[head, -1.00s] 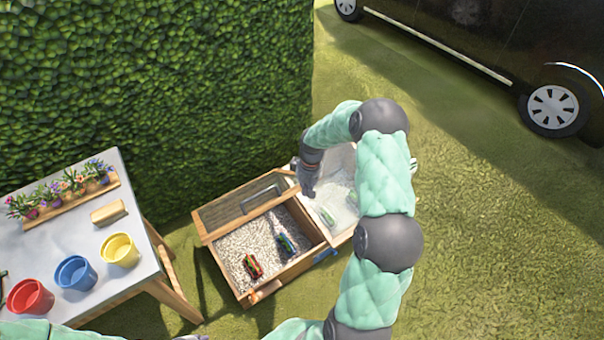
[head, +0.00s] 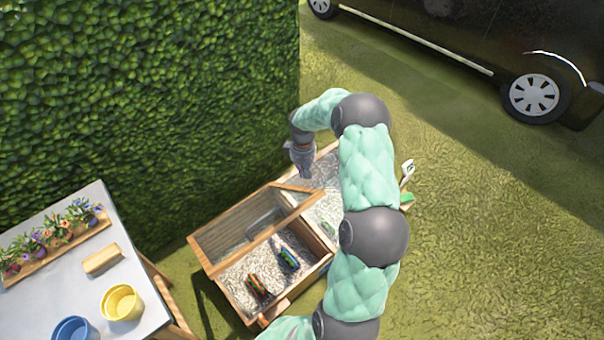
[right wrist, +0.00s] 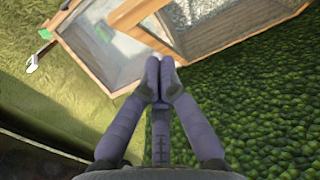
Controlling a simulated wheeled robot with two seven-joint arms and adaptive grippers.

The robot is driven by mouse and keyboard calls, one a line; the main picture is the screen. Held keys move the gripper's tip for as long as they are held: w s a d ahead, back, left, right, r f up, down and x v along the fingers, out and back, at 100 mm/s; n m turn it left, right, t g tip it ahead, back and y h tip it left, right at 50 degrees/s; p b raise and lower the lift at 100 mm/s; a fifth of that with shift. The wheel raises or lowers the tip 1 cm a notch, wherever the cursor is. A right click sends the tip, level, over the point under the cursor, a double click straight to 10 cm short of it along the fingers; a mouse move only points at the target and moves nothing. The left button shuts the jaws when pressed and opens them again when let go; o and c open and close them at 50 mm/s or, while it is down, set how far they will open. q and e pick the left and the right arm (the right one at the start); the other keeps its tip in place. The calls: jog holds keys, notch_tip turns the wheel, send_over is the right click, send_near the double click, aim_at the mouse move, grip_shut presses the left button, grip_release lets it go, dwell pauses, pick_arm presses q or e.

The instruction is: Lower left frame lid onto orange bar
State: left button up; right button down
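The wooden frame box has a glazed left lid (head: 222,262) tilted up over its left compartment, its front edge raised above the gravel bed. My right gripper (head: 302,172) is at the lid's upper right corner. In the right wrist view the gripper (right wrist: 160,68) has its fingertips together beside the lid's wooden edge (right wrist: 140,35); nothing is visible between them, and contact with the lid is unclear. An orange-brown bar (head: 272,313) lies along the box's front left edge, partly hidden by my arm. My left gripper is not in view.
A red-green item (head: 257,288) and a blue-green item (head: 289,259) lie in the left compartment. A white-and-green object (head: 407,172) is right of the box. A hedge (head: 150,100) stands close behind. A table (head: 150,290) with pots is at left. Open grass lies at right.

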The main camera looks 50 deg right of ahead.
jog(key=b, duration=0.3)
send_over(309, 200)
jog(key=w, duration=0.3)
jog(key=f, duration=0.8)
jog(key=shift+w+d+f, duration=0.1)
jog(key=shift+d+f, duration=0.05)
jog(key=shift+d, duration=0.05)
jog(key=shift+s+a+f, duration=0.1)
jog(key=shift+s+f, duration=0.65)
jog(key=shift+s, duration=0.05)
jog(key=shift+s+f+b, duration=0.35)
jog(key=shift+s, duration=0.05)
jog(key=shift+s+a+f, duration=0.1)
jog(key=shift+s+f, duration=0.2)
jog(key=shift+s, duration=0.05)
jog(key=s+f+t+b, duration=0.2)
jog(key=s+f, duration=0.3)
jog(key=f, duration=0.6)
jog(key=s+a+f+t+b, duration=0.1)
jog(key=s+f+t+b, duration=0.1)
jog(key=s+f, duration=0.4)
jog(key=s+f+t+b, duration=0.2)
jog(key=s+f, duration=0.3)
jog(key=f, duration=1.2)
jog(key=shift+s+a+t+h+b, duration=0.2)
jog(key=shift+a+t+h+b, duration=0.15)
jog(key=shift+b, duration=0.25)
